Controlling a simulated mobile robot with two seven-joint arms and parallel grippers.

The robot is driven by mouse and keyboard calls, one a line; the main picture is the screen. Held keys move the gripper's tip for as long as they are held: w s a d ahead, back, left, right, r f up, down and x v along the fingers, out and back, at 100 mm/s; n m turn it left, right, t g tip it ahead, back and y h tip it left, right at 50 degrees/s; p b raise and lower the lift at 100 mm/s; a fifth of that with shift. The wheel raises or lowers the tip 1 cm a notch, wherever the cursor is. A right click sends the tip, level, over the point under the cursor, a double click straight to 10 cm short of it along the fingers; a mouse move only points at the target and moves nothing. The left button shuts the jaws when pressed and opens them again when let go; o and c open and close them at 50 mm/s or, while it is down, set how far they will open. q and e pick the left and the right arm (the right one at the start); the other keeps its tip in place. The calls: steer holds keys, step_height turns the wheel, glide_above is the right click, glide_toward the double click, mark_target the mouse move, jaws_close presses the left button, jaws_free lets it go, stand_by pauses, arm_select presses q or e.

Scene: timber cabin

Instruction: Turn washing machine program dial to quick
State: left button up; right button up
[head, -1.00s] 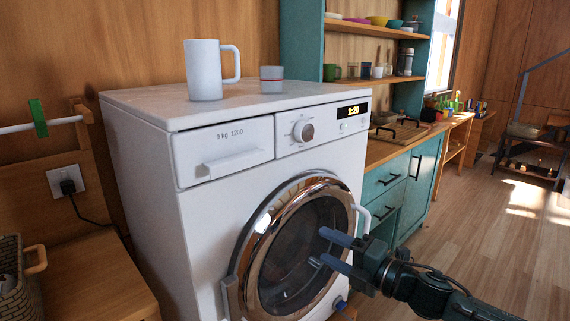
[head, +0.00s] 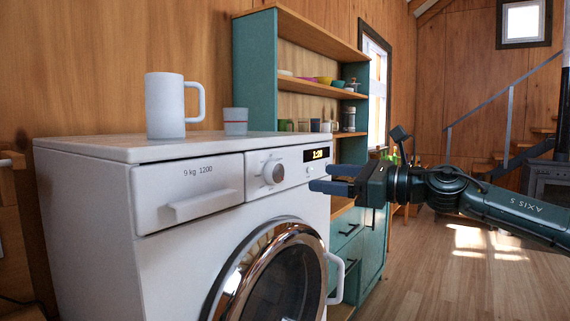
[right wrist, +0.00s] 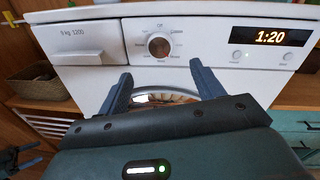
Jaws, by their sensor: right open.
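The white washing machine (head: 180,245) stands at the left in the head view. Its round program dial (head: 273,172) sits on the front panel between the drawer and the lit display (head: 316,154), which reads 1:20. In the right wrist view the dial (right wrist: 159,45) is ahead of my fingers, with small labels around it that I cannot read for certain. My right gripper (head: 335,178) is open and empty, in front of the panel and to the right of the dial, apart from it.
A white mug (head: 165,105) and a small cup (head: 235,121) stand on the machine's top. The round door (head: 270,275) is below the panel. A teal shelf unit (head: 256,75) stands behind on the right. Wooden floor (head: 450,270) is open at the right.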

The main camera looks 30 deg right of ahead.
mark_target(279, 172)
steer(key=p+x, duration=0.2)
steer(key=p, duration=0.1)
steer(key=p+x, duration=0.3)
steer(key=p, duration=0.1)
steer(key=p+x, duration=0.3)
steer(key=shift+w+r, duration=0.2)
steer(key=shift+r, duration=0.2)
steer(key=shift+w+a+f+p, duration=0.3)
steer(key=shift+w+a+p, duration=0.1)
steer(key=shift+w+p, duration=0.15)
arm_select(q)
steer(key=r, duration=0.1)
steer(key=r+g, duration=0.1)
steer(key=d+r+g, duration=0.1)
steer(key=shift+w+d+r+n, duration=0.1)
steer(key=shift+w+n, duration=0.3)
arm_select(e)
steer(key=c, duration=1)
